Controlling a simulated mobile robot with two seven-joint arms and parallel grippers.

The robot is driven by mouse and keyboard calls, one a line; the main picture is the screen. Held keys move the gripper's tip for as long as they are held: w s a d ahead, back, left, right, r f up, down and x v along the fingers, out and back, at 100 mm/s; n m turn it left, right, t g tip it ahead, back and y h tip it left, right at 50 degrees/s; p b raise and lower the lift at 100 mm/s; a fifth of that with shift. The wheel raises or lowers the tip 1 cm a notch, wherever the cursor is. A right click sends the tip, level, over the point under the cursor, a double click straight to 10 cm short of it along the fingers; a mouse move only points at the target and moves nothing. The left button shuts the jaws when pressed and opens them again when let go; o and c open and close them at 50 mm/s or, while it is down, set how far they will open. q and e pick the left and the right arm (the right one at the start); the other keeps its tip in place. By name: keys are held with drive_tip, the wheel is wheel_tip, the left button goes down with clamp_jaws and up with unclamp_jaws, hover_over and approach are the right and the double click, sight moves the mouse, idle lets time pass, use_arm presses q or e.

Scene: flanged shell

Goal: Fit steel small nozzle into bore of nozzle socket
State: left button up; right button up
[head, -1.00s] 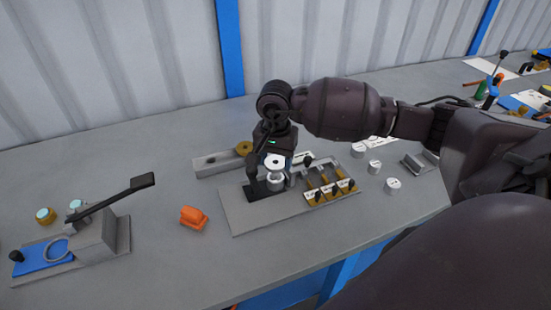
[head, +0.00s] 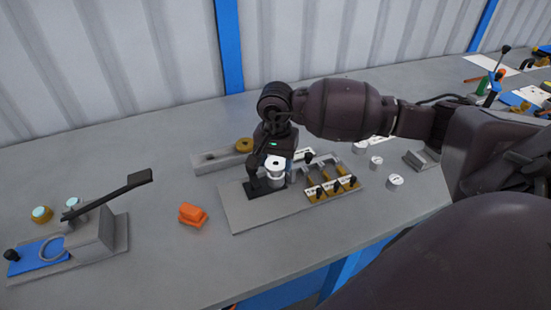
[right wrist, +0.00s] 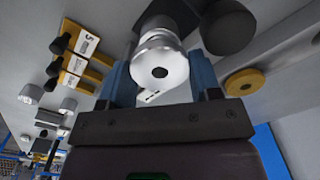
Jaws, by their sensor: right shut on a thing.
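My right gripper (head: 277,160) points down over the grey base plate (head: 245,215) and is shut on a steel nozzle. The nozzle (right wrist: 160,62) is a shiny, stepped cylinder with a dark central hole, held between the blue fingers in the right wrist view. In the head view the nozzle (head: 276,162) shows a white top with a dark hole. Directly beneath it stands a pale cylinder, likely the nozzle socket (head: 276,181). Its bore is hidden, and I cannot tell how deep the nozzle sits. My left gripper is out of view.
Several yellow, labelled clamps with black knobs (head: 331,188) stand just right of the socket. A brass ring (head: 244,145) lies on a grey bar behind. An orange block (head: 192,214) and a lever press (head: 95,237) are left. Loose pale cylinders (head: 395,181) stand right.

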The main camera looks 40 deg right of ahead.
drive_tip(key=shift+f, duration=0.15)
drive_tip(key=shift+r, duration=0.7)
idle(0.7)
idle(0.5)
idle(0.7)
drive_tip(key=shift+b, duration=0.35)
